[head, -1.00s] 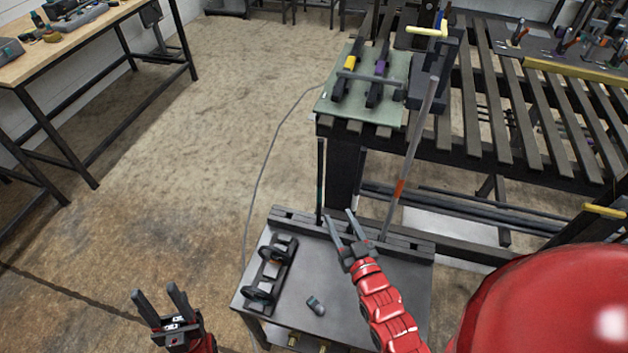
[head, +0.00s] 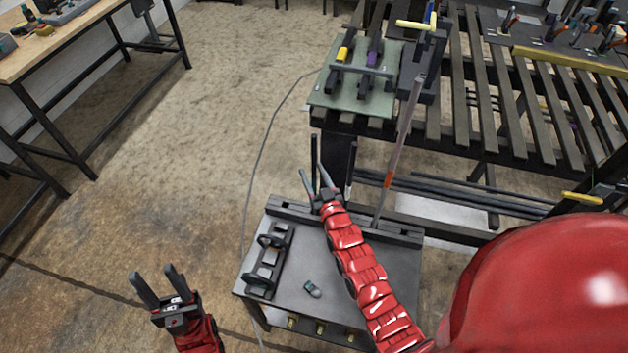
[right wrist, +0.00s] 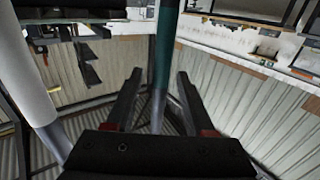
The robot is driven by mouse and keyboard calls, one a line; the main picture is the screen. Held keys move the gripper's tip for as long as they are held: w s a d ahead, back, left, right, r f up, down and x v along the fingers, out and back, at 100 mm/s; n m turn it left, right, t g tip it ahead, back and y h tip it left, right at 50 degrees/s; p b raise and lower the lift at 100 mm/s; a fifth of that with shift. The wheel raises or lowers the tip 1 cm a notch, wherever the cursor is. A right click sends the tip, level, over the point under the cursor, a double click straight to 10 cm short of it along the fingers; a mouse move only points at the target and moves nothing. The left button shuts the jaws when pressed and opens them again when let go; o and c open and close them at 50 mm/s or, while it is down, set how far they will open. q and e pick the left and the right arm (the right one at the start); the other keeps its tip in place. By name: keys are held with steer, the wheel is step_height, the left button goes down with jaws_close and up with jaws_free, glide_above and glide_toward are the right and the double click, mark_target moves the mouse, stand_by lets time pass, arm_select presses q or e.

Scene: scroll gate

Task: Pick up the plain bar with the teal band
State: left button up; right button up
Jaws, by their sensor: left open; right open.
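A thin dark bar (head: 314,150) stands upright at the back edge of the low grey stand in the head view; its band is hard to make out there. In the right wrist view the bar with the teal band (right wrist: 163,50) runs upright between the finger tips. My right gripper (head: 312,170) is open with one finger on each side of it; it also shows in the right wrist view (right wrist: 160,75). Whether a finger touches the bar I cannot tell. My left gripper (head: 158,287) is open and empty at lower left, far from the bar.
A tall grey bar with an orange band (head: 400,150) leans to the right of my right gripper. Another thin dark bar (head: 350,170) is close by. The low stand (head: 330,275) holds a black rack (head: 265,265) and a small grey object (head: 312,289). A slatted bench (head: 480,130) stands behind.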

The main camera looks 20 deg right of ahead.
steer(key=shift+w, duration=1.25)
jaws_close()
stand_by(0.5)
